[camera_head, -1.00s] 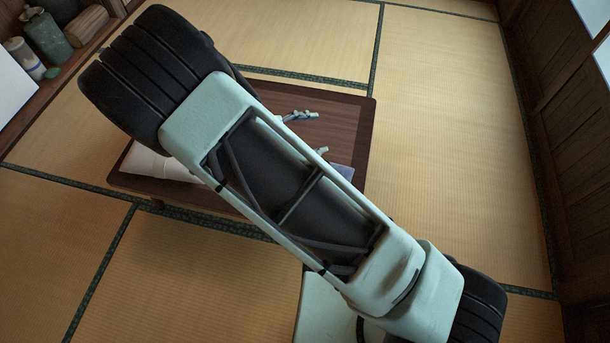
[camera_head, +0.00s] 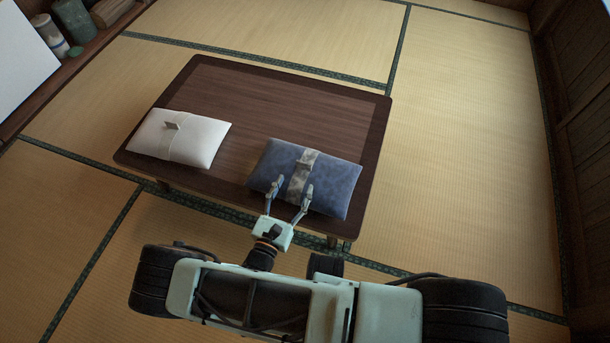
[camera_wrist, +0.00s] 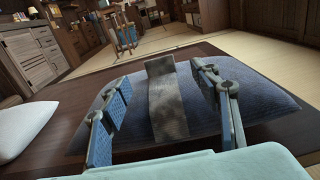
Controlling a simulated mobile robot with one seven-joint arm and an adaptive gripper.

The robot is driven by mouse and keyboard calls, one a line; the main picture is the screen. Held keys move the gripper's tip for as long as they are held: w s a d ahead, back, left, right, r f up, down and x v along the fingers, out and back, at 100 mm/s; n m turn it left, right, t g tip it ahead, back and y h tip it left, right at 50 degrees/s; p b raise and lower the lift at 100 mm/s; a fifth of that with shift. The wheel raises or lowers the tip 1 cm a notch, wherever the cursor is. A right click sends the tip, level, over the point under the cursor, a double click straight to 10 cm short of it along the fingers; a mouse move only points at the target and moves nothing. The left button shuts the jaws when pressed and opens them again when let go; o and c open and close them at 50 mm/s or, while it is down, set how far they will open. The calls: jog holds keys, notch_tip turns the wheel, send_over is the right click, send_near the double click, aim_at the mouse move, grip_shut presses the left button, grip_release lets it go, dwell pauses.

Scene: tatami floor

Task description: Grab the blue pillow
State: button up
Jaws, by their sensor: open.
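The blue pillow (camera_head: 333,181) lies flat on the low dark wooden table (camera_head: 275,110), near its front right corner. A pale grey band with a raised tab (camera_head: 303,170) runs across its middle. My gripper (camera_head: 289,187) is open at the pillow's near edge, its fingers either side of the band. In the wrist view the fingers of my gripper (camera_wrist: 165,105) spread apart over the blue pillow (camera_wrist: 265,103), with the band (camera_wrist: 165,92) between them. Nothing is held. I cannot tell whether the fingertips touch the cloth.
A white pillow (camera_head: 182,137) lies on the table to the left of the blue one. A shelf with jars (camera_head: 75,20) stands at the far left. The tabletop behind the pillows is bare, and the tatami floor (camera_head: 460,130) to the right is clear.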

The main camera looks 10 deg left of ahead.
aim_at(303, 164)
jog(key=w, duration=0.3)
jog(key=w+b, duration=0.1)
jog(key=w, duration=0.2)
jog(key=w+d+b, duration=0.1)
jog(key=w, duration=0.2)
jog(key=shift+w+r, duration=0.1)
grip_shut()
jog(key=shift+a+r, duration=0.1)
jog(key=shift+r, duration=0.05)
